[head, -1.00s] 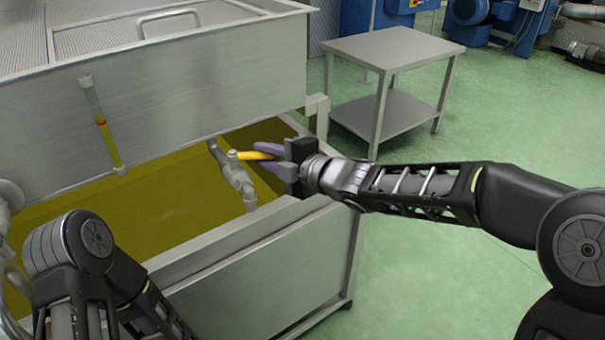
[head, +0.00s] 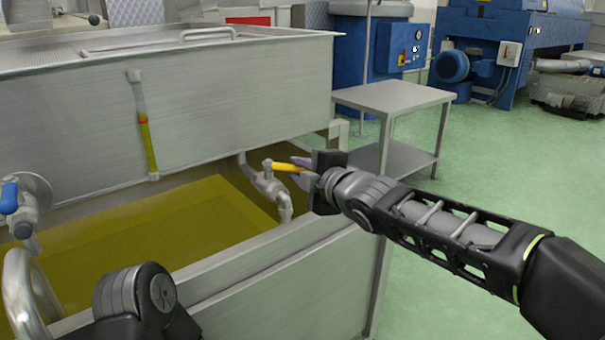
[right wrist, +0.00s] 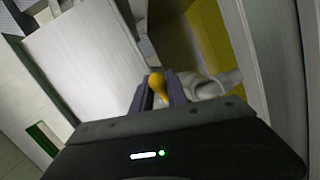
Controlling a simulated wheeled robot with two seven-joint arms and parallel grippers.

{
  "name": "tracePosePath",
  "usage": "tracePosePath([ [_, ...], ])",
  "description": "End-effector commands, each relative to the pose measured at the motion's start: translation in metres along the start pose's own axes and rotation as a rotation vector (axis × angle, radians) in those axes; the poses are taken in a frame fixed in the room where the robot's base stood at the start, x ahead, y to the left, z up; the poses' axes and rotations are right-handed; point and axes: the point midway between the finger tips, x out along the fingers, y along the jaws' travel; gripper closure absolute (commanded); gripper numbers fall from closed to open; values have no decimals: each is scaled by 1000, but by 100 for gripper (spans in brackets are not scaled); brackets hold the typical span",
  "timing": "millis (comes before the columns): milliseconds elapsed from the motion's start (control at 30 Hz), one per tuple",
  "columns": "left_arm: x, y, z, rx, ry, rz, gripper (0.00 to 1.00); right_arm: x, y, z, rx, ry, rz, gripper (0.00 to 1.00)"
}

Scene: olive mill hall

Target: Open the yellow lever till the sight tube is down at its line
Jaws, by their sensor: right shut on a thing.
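The yellow lever (head: 288,167) points right from a grey valve (head: 270,184) on the pipe below the steel tank's right end. My right gripper (head: 306,168) is shut on the lever. The right wrist view shows the lever's rounded yellow end (right wrist: 157,84) between the two fingers (right wrist: 162,94). The sight tube (head: 146,135) stands on the tank's front wall, with a red line (head: 143,121) on it. Yellow liquid fills its lower part up to about the red line, seemingly slightly above it. My left gripper is out of view; only part of that arm shows at the bottom.
The steel tank (head: 236,92) stands over an open lower trough (head: 330,225) holding yellow-green oil (head: 180,215). A blue-handled tap (head: 10,198) is at the left. A steel side table (head: 392,97) stands behind my right gripper. Green floor (head: 480,170) is clear at the right.

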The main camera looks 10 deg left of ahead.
Motion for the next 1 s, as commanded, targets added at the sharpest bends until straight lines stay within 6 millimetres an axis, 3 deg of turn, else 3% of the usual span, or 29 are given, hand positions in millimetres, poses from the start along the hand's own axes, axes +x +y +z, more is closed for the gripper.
tracePosePath([
  [67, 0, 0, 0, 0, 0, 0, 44, 0, 0, 2, 2, -2, -1, 100],
  [100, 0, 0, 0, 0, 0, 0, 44, 0, 0, 2, 2, -2, -1, 80],
  [300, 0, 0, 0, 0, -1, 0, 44, 0, 0, 1, 1, -1, 0, 65],
  [667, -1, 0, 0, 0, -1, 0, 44, -6, 1, 1, 0, -1, 1, 65],
  [1000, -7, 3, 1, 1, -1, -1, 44, -58, 2, 1, 1, -2, 2, 65],
])
